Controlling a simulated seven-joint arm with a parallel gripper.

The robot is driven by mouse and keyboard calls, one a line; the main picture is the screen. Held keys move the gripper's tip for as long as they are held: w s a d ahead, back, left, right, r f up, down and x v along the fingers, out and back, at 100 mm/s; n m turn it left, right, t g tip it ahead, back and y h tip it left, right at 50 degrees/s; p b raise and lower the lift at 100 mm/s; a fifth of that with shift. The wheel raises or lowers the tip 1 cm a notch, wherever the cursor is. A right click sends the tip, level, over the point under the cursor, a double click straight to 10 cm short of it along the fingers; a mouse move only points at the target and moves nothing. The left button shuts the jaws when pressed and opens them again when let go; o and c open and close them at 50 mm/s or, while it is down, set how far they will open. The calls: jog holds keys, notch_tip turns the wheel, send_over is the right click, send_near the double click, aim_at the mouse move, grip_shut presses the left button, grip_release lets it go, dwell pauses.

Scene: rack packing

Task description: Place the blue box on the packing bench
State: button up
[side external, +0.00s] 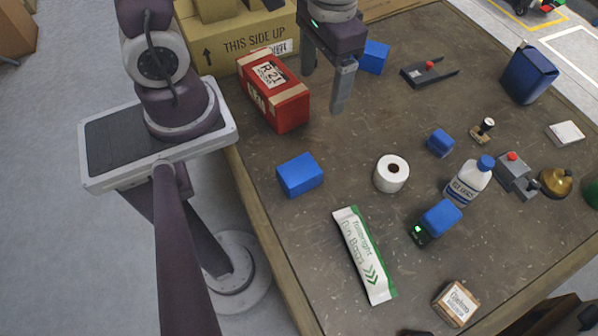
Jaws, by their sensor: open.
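Several blue boxes show, and I cannot tell which one the task means. One blue box (300,175) lies near the bench's left edge. A second blue box (375,57) is just right of my gripper, beyond it. A small blue box (440,142) is right of the middle, and another blue box (441,215) sits against a dark device with a green light. A larger dark blue box (528,75) stands at the far right. All are on the brown packing bench (340,150). My gripper (324,92) is open and empty, beside the red box, with its fingers pointing down.
A red box (274,90) stands just left of my gripper, before a cardboard carton (240,45). A paper roll (391,174), a white bottle (467,183) and a green-white packet (364,255) occupy the middle and front. Bare bench lies between the gripper and the roll.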

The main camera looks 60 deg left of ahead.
aim_at(301, 169)
jog(key=s+d+f+g, duration=0.1)
jog(key=f, duration=0.3)
jog(key=s+d+f+g, duration=0.1)
jog(key=f, duration=0.4)
jog(key=s+d+f+g, duration=0.1)
jog(key=f+g, duration=0.1)
jog(key=f, duration=0.2)
jog(key=shift+d+f+h, duration=0.25)
jog(key=shift+d+h, duration=0.1)
jog(key=shift+h, duration=0.05)
jog(key=x, duration=0.7)
jog(key=shift+s+a+f, duration=0.15)
jog(key=shift+a+f, duration=0.15)
jog(key=shift+r, duration=0.1)
grip_shut()
